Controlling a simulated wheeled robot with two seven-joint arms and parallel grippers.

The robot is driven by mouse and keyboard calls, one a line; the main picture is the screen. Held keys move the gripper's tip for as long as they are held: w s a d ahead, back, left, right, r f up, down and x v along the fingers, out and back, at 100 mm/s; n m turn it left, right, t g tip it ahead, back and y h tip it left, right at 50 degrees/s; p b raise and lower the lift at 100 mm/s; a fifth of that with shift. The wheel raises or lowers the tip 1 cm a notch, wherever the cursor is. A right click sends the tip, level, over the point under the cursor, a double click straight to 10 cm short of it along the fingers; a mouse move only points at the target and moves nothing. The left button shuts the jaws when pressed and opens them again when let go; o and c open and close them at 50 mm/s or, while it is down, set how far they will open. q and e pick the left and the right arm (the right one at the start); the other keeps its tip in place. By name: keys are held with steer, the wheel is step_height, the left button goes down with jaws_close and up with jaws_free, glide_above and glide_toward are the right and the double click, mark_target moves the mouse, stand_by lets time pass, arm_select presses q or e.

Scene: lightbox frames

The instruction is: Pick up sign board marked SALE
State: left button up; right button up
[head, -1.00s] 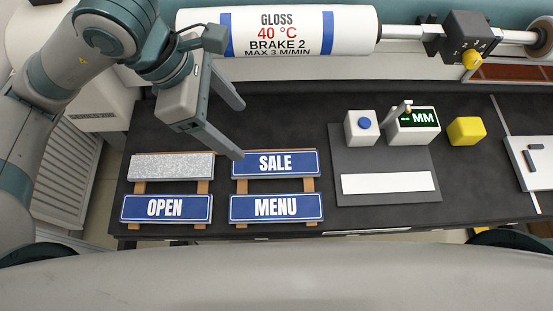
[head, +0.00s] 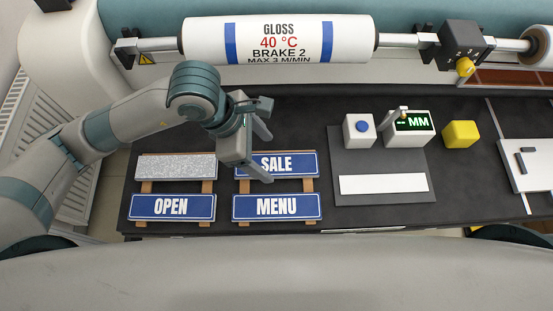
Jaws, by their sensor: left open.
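The blue SALE sign board (head: 294,165) with white letters lies on wooden strips at the back right of a group of boards. My left gripper (head: 267,158) is open above it. One finger reaches over the board's left part and covers part of its left end; the other finger is behind its far edge. I cannot tell whether the fingers touch the board. My right gripper is not in view.
The MENU board (head: 277,207) lies just in front of SALE. The OPEN board (head: 171,207) and a speckled grey board (head: 176,167) lie to the left. A grey mat (head: 381,190) with a white strip lies right. A large roller (head: 278,40) spans the back.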

mark_target(276, 164)
arm_select(q)
steer(key=shift+f, duration=0.1)
steer(key=shift+w+d+f+p, duration=0.15)
steer(key=shift+d+f+p, duration=0.1)
steer(key=shift+f+p, duration=0.45)
steer(key=p+x, duration=0.1)
steer(key=x, duration=0.2)
steer(key=shift+w, duration=0.1)
steer(key=shift+f, duration=0.3)
steer(key=shift+c, duration=0.3)
steer(key=c, duration=1.1)
steer(key=shift+r, duration=0.15)
